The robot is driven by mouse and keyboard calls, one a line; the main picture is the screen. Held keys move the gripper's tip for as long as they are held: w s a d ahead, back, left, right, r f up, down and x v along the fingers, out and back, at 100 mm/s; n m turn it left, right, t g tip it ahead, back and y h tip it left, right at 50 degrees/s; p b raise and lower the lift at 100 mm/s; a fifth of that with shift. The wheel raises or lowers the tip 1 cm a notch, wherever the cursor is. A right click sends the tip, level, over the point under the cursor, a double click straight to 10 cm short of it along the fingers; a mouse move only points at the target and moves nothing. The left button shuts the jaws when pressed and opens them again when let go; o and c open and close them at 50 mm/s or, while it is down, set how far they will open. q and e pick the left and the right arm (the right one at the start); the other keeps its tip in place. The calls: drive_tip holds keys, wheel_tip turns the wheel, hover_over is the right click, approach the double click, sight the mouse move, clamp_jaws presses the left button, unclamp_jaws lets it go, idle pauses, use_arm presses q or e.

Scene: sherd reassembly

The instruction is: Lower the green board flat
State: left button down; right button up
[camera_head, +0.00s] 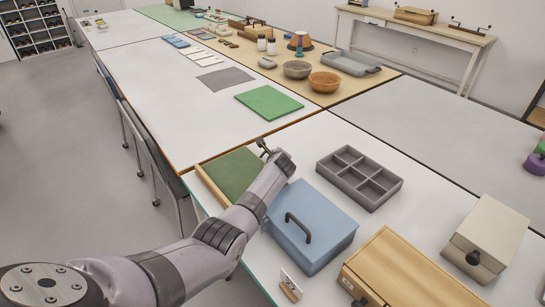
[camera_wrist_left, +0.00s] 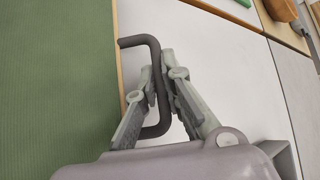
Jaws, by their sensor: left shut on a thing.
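The green board (camera_head: 233,172) has a pale wooden edge and sits on the near table, partly hidden behind my left arm. In the left wrist view its ribbed green face (camera_wrist_left: 55,75) fills the left side. A dark bent handle (camera_wrist_left: 157,60) stands out from its wooden edge. My left gripper (camera_head: 265,150) is at the board's right side in the head view. In the wrist view its fingers (camera_wrist_left: 166,85) are shut on the handle. I cannot tell whether the board lies fully flat or is slightly tilted. My right gripper is not in view.
A blue lidded box (camera_head: 318,212) stands close to my left forearm. A grey divided tray (camera_head: 359,177) lies to the right. A wooden box (camera_head: 405,275) and a beige box (camera_head: 487,238) stand nearer right. A flat green mat (camera_head: 268,102) lies on the table beyond.

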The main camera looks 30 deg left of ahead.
use_arm(q)
drive_tip(key=shift+s+f, duration=0.15)
drive_tip(key=shift+f, duration=0.35)
drive_tip(key=c, duration=2)
unclamp_jaws()
drive_tip(key=shift+d+r, duration=0.1)
drive_tip(key=shift+d+r, duration=0.1)
drive_tip(key=shift+r, duration=0.05)
drive_tip(key=v, duration=1.1)
drive_tip(key=shift+s+d+r, duration=0.1)
drive_tip(key=shift+s+r, duration=0.1)
